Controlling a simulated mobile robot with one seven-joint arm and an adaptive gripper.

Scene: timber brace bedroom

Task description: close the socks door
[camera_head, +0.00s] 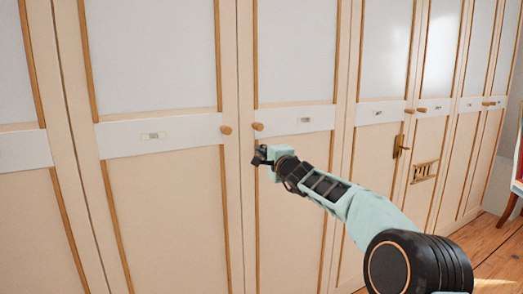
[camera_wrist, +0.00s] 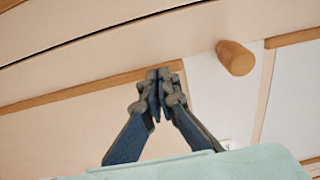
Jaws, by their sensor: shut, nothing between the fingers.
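A row of tall cream wardrobe doors with wooden trim fills the head view. Their small label plates are too small to read, so I cannot tell which one says socks. My gripper (camera_head: 259,155) is in front of the door (camera_head: 290,215) right of centre, just below its round wooden knob (camera_head: 258,126). That door looks flush with its neighbours. In the wrist view, my gripper (camera_wrist: 160,92) has its fingertips together and empty, close to the door face; contact cannot be told. A wooden knob (camera_wrist: 236,58) is up and right of the fingertips, apart from them.
The neighbouring door (camera_head: 170,210) to the left has its own knob (camera_head: 226,130). A red-edged piece of furniture (camera_head: 518,170) stands at the right edge, over wooden floor (camera_head: 490,245).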

